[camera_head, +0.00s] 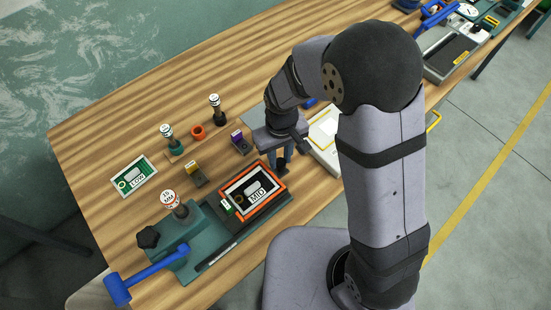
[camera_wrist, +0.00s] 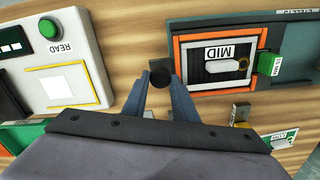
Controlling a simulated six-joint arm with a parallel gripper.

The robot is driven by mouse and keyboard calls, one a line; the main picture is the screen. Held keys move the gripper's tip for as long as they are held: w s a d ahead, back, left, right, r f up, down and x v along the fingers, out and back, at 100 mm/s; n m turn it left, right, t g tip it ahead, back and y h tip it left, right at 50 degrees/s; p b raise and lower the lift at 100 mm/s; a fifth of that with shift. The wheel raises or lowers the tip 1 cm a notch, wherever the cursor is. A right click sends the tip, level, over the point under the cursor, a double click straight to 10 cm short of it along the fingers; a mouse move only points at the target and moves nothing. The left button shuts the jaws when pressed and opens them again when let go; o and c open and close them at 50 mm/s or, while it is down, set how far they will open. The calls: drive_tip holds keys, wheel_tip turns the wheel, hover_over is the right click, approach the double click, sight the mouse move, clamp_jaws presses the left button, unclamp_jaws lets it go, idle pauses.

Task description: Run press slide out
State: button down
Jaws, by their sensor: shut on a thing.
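The press (camera_head: 205,240) is a teal base with a blue lever (camera_head: 150,270) and a black star knob (camera_head: 148,237). The plate also shows in the wrist view (camera_wrist: 205,50). My gripper (camera_head: 281,163) is at the slide's end away from the lever. In the wrist view my gripper (camera_wrist: 161,82) is shut on a round black knob (camera_wrist: 160,75) beside the orange frame. The knob's link to the slide is not clear there.
A white reader box (camera_head: 325,135) with a green READ button (camera_wrist: 49,57) stands close beyond my gripper. A green LOW card (camera_head: 133,178), several stamp-like posts (camera_head: 170,137), an orange ring (camera_head: 198,131) and small blocks (camera_head: 194,175) stand behind the press.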

drive_tip(key=c, duration=1.4)
unclamp_jaws()
drive_tip(key=shift+w+d, duration=0.2)
drive_tip(key=shift+w, duration=0.1)
drive_tip(key=shift+c, duration=0.2)
drive_tip(key=shift+s+a+r, duration=0.1)
drive_tip(key=shift+r+b, duration=0.9)
drive_tip(key=shift+r, duration=2.75)
drive_tip(key=shift+w+f, duration=0.1)
drive_tip(key=shift+w, duration=0.1)
drive_tip(key=s+d+f+m+g, duration=0.1)
drive_tip(key=s+d+f+m, duration=0.2)
drive_tip(key=s+d, duration=0.85)
drive_tip(key=w+d+r+m+t, duration=0.1)
drive_tip(key=d+r+m, duration=0.1)
drive_tip(key=d, duration=0.3)
drive_tip(key=shift+w+d+r+m, duration=0.15)
drive_tip(key=shift+w+d+m, duration=0.15)
drive_tip(key=shift+m, duration=0.2)
